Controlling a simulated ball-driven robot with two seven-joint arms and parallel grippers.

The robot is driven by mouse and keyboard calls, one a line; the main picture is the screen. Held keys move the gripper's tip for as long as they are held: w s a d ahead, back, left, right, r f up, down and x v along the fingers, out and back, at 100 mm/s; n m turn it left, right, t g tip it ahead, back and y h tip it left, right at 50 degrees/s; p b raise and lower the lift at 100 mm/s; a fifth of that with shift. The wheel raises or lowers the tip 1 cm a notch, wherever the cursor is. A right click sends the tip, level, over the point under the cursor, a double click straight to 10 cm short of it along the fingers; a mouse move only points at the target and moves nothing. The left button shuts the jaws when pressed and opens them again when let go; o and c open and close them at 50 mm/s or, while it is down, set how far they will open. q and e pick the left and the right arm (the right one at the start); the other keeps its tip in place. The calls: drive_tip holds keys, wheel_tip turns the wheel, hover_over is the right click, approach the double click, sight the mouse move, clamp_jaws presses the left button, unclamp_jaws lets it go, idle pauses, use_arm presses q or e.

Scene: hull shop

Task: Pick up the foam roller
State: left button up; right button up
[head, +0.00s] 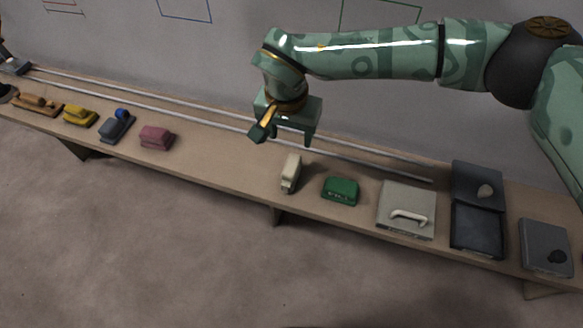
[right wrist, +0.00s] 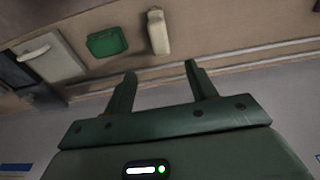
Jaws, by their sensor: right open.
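I cannot tell for sure which thing is the foam roller. A cream, narrow, rounded piece (head: 291,173) stands on the long wooden bench (head: 225,172) near the middle; it also shows in the right wrist view (right wrist: 158,32). A small grey piece with a blue round part (head: 122,113) lies farther left on the bench. My right gripper (head: 284,137) is open and empty, above the bench's back part and behind the cream piece. In the right wrist view its fingers (right wrist: 161,70) point toward the cream piece, apart from it.
A green block (head: 341,190) sits just right of the cream piece. Farther right are a pale case with a white handle (head: 405,212) and dark boxes (head: 478,228). Pink (head: 156,137) and yellow (head: 80,115) blocks stand left. Two metal rails (head: 190,118) run along the back.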

sight(291, 164)
wheel_tip(291, 164, down, 4)
drive_tip(key=shift+w+r+b, duration=0.1)
drive_tip(key=shift+r+b, duration=0.15)
drive_tip(key=shift+b, duration=0.2)
drive_tip(key=f, duration=0.1)
drive_tip(key=f+b, duration=0.1)
drive_tip(key=f, duration=0.1)
drive_tip(key=f+b, duration=0.1)
drive_tip(key=f, duration=0.1)
drive_tip(key=shift+w+d, duration=0.1)
drive_tip(key=shift+w, duration=0.3)
wheel_tip(291, 164, down, 5)
drive_tip(key=shift+s+b, duration=0.15)
drive_tip(key=shift+b, duration=1.1)
drive_tip(key=shift+f, duration=0.25)
use_arm(q)
drive_tip(key=shift+m+g+y, duration=0.3)
drive_tip(key=shift+m+y, duration=0.1)
drive_tip(key=shift+m, duration=0.2)
drive_tip(key=a+f, duration=0.1)
drive_tip(key=w+a+f, duration=0.1)
drive_tip(key=a+f, duration=0.1)
drive_tip(key=f, duration=0.1)
drive_tip(key=shift+w, duration=0.3)
use_arm(e)
drive_tip(key=shift+r, duration=0.15)
drive_tip(key=shift+c, duration=0.3)
drive_tip(key=c, duration=1)
